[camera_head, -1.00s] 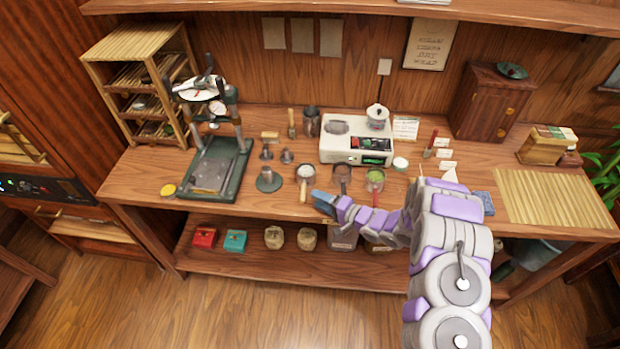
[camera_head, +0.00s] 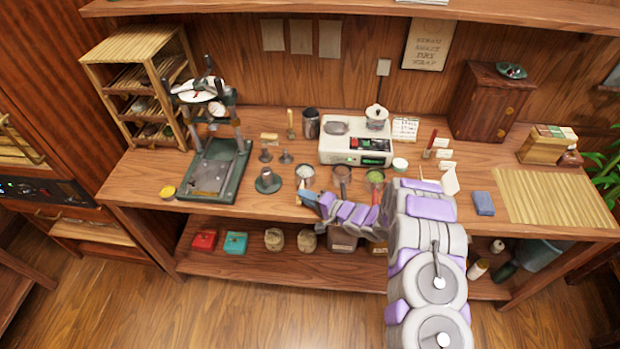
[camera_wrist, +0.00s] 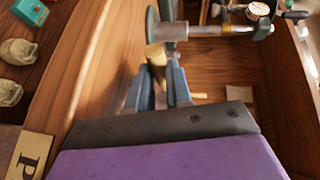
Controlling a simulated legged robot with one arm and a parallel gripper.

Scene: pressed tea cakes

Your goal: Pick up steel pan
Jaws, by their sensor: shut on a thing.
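The steel pan (camera_head: 304,173) is a small grey pan with pale contents, at the front of the bench in the head view. My gripper (camera_head: 308,198) is at its near side, on the handle side. In the wrist view, the fingers of my gripper (camera_wrist: 163,90) are closed around a short wooden handle (camera_wrist: 155,55), whose end sticks up between them. In the head view the gripper covers the handle. The pan appears level and on or very near the bench top; I cannot tell whether it touches.
A copper-coloured pan (camera_head: 342,175) and a pan with green contents (camera_head: 375,178) stand close to the right. A white appliance (camera_head: 350,151) stands behind.

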